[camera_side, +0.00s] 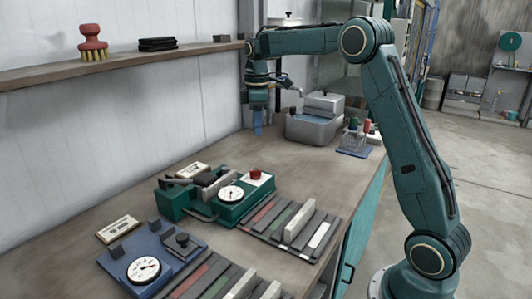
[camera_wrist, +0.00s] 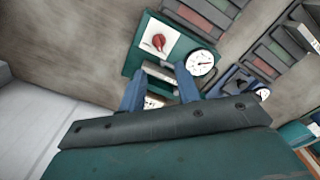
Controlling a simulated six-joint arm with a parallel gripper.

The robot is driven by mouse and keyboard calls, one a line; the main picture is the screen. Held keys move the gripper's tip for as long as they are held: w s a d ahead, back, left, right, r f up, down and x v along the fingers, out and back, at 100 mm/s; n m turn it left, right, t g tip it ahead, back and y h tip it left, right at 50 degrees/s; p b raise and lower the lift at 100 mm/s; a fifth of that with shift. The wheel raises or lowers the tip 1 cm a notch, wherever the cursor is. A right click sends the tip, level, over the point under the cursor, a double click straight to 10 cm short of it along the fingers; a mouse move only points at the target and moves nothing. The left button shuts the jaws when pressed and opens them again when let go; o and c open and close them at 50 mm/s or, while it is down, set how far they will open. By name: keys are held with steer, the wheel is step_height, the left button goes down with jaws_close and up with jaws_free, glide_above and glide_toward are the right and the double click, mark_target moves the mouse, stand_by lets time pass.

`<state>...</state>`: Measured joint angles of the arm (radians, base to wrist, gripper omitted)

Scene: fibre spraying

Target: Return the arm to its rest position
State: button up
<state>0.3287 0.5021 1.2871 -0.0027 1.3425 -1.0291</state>
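My teal arm reaches from the right across the back of the bench, and my gripper (camera_side: 257,122) hangs down from it near the wall, left of the grey sink. In the wrist view, the two blue fingers of my gripper (camera_wrist: 160,72) stand apart with nothing between them. The green device (camera_side: 215,200) with a round dial and red knob sits on the bench, well in front of my gripper. It also shows beyond the fingers in the wrist view (camera_wrist: 135,62). No marker for a rest position is visible.
A grey water basin (camera_side: 312,130) and a rack of coloured tools (camera_side: 354,143) stand right of my gripper. A blue device (camera_side: 150,262) and slotted trays (camera_side: 293,228) lie toward the front. A wall shelf (camera_side: 130,67) holds a red brush (camera_side: 93,42). Bare bench lies between.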

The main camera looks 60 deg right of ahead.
steer(key=s+a+r+m+t, duration=0.1)
steer(key=s+a+r+m, duration=0.1)
steer(key=s+a+r, duration=0.35)
steer(key=s+a+r+m+t, duration=0.2)
steer(key=s+a, duration=0.4)
steer(key=s, duration=0.4)
steer(key=s+a+f+m+t, duration=0.1)
steer(key=s+a+f+m, duration=0.1)
steer(key=s, duration=0.5)
steer(key=s+a+f+m+t, duration=0.1)
steer(key=s+a+f+m, duration=0.1)
steer(key=s, duration=0.6)
steer(key=shift+s+a+f, duration=0.2)
steer(key=shift+a+f, duration=0.35)
steer(key=shift+f, duration=0.35)
